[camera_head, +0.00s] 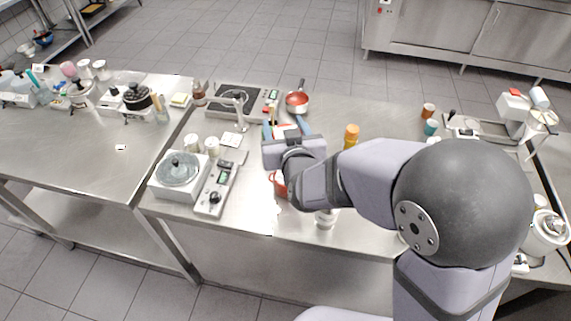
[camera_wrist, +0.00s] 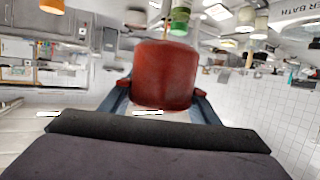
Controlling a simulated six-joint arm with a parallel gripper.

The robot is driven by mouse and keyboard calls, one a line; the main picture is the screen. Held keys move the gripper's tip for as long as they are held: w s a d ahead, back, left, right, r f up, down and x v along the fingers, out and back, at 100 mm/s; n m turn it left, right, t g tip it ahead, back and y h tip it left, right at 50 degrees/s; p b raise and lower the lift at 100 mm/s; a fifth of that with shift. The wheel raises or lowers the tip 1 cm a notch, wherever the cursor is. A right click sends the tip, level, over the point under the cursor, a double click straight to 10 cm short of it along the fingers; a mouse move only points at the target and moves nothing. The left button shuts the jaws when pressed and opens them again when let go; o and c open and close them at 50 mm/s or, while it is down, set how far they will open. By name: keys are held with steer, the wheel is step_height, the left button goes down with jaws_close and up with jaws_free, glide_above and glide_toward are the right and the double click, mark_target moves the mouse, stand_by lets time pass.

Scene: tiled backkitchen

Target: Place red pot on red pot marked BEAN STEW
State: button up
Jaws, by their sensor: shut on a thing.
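My gripper (camera_wrist: 163,100) has its two blue fingers closed on the sides of a red pot (camera_wrist: 165,75), which fills the middle of the wrist view. In the head view my gripper (camera_head: 286,128) points away over the metal counter, and only a little red shows between its fingers. Another red pot (camera_head: 279,183) sits on the counter beneath my wrist, mostly hidden by the arm. A red pan with a dark handle (camera_head: 297,102) stands farther back, just beyond the fingertips. I cannot read a BEAN STEW marking on any of them.
A hot plate with a glass-lidded pan (camera_head: 178,170) and a scale (camera_head: 215,190) stand left of my gripper. A black cooktop (camera_head: 235,97) is behind. An orange-topped bottle (camera_head: 351,134) stands to the right. Bare counter lies between the bottle and the cups (camera_head: 430,128).

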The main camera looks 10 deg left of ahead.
steer(key=shift+f, duration=2.5)
steer(key=shift+f+p, duration=0.1)
steer(key=shift+p, duration=0.2)
steer(key=shift+f, duration=1.95)
steer(key=shift+f, duration=0.1)
steer(key=shift+f, duration=0.1)
steer(key=o, duration=1.3)
steer(key=shift+r+p, duration=0.2)
steer(key=shift+p, duration=0.1)
